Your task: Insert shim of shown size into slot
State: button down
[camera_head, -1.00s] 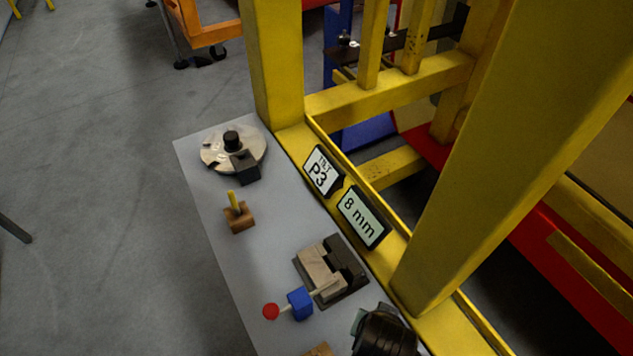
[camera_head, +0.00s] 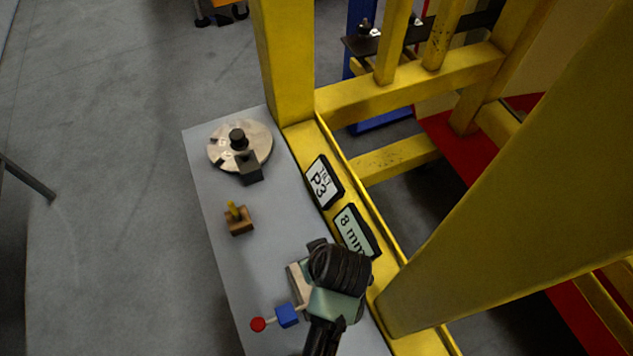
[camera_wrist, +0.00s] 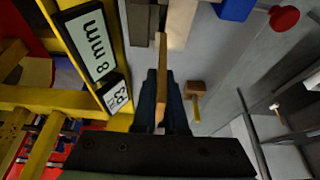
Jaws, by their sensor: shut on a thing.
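My gripper (camera_wrist: 162,78) is shut on a thin tan shim (camera_wrist: 163,62), which sticks out between the dark fingers toward the slot fixture. The fixture has a dark grey block (camera_wrist: 139,22) and a beige block (camera_wrist: 181,20) at the top of the wrist view. The shim's tip appears near the gap between them; I cannot tell if it has entered. In the head view my gripper (camera_head: 338,272) covers most of the fixture; only a beige edge (camera_head: 297,283) shows. A sign (camera_head: 356,231) reads 8 mm; it also shows in the wrist view (camera_wrist: 93,42).
A red knob (camera_head: 258,324) and blue block (camera_head: 287,316) stand left of the fixture. A wooden stand with a yellow peg (camera_head: 239,222) and a round metal disc (camera_head: 254,133) sit farther back on the grey table (camera_head: 205,165). A P3 sign (camera_head: 323,182) and yellow frame (camera_head: 285,70) border it.

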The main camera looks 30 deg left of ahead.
jog(key=shift+f+b, duration=1.85)
jog(key=shift+f, duration=1.1)
jog(key=shift+p, duration=0.65)
jog(key=shift+f+b, duration=1.35)
jog(key=shift+f, duration=0.45)
jog(key=shift+r, duration=0.2)
jog(key=shift+r+p, duration=1.4)
jog(key=shift+p, duration=0.35)
jog(key=shift+p, duration=0.45)
